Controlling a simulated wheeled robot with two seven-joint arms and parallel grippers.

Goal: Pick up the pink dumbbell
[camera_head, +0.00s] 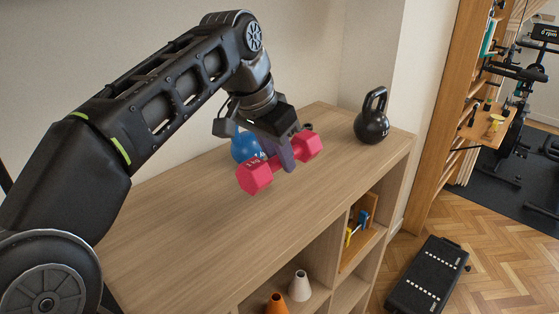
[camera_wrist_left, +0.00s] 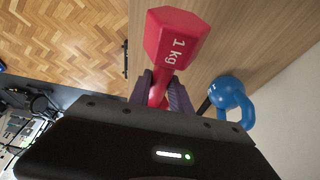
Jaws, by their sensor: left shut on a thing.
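The pink dumbbell (camera_head: 256,177) has hexagonal ends and a "1 kg" mark. My left gripper (camera_head: 288,160) is shut on its handle, with the dumbbell over the wooden shelf top (camera_head: 200,225). I cannot tell for sure whether a gap lies under it. In the left wrist view, one end of the dumbbell (camera_wrist_left: 175,42) sticks out beyond the two fingers of my left gripper (camera_wrist_left: 162,92), which sit on either side of the handle. The other end is mostly hidden there by the gripper body. My right gripper is not in view.
A blue kettlebell (camera_head: 243,147) stands behind the dumbbell, partly hidden by my gripper. A black kettlebell (camera_head: 372,122) stands at the shelf's far right end. Cones, one white (camera_head: 300,287) and one orange (camera_head: 276,304), sit in the compartments below. The front of the shelf top is clear.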

